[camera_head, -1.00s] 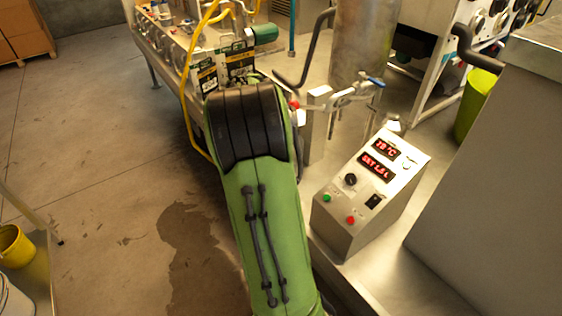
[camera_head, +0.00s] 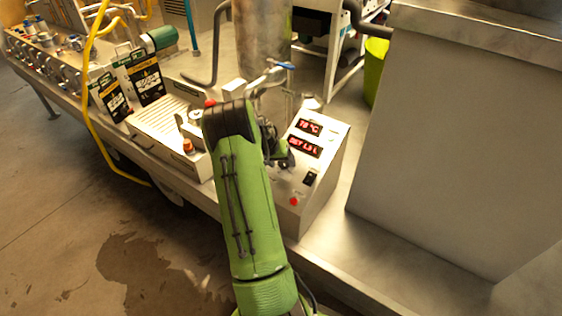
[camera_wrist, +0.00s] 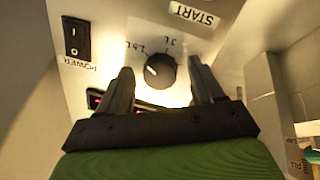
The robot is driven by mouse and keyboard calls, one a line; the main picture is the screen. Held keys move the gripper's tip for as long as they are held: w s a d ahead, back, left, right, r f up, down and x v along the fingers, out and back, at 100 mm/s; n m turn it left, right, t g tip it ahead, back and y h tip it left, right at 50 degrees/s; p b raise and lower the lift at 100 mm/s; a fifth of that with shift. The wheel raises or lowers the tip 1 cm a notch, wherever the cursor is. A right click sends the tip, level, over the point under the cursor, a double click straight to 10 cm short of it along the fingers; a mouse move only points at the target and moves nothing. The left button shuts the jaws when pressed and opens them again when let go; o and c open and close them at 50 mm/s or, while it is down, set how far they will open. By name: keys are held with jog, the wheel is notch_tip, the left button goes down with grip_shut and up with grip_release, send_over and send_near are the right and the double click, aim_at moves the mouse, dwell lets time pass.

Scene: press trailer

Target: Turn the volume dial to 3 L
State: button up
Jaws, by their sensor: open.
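The volume dial (camera_wrist: 160,70) is a round black knob with a white pointer line on the panel in the wrist view. Labels reading about 1.5 L and 3 L sit around it, and the pointer is toward the 1.5 L side. My gripper (camera_wrist: 158,84) is open, with one finger on each side of the dial; I cannot tell whether they touch it. In the head view the control box (camera_head: 318,200) shows red displays reading about 78 °C and SET 1.5 L (camera_head: 304,147). My gripper (camera_head: 284,160) is over the box's left part and hides the dial there.
The power switch (camera_wrist: 76,38) and a START label (camera_wrist: 192,14) are near the dial. A red button (camera_head: 293,201) is on the box front. A large metal housing (camera_head: 460,130) stands to the right. A metal cylinder (camera_head: 262,45) and a blue-handled valve (camera_head: 283,65) stand behind.

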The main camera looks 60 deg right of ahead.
jog(key=shift+c, duration=0.3)
jog(key=c, duration=1)
jog(key=shift+f+m+b, duration=0.1)
jog(key=shift+m+b, duration=0.2)
jog(key=shift+b, duration=0.05)
jog(key=shift+f+m+b, duration=0.1)
jog(key=shift+m+b, duration=0.7)
jog(key=shift+b, duration=0.15)
jog(key=m+b, duration=0.3)
jog(key=shift+m, duration=0.3)
jog(key=m+b, duration=0.4)
jog(key=m, duration=0.1)
jog(key=shift+r+m+t+y, duration=0.2)
jog(key=shift+m+t+y, duration=0.1)
jog(key=shift+t, duration=0.1)
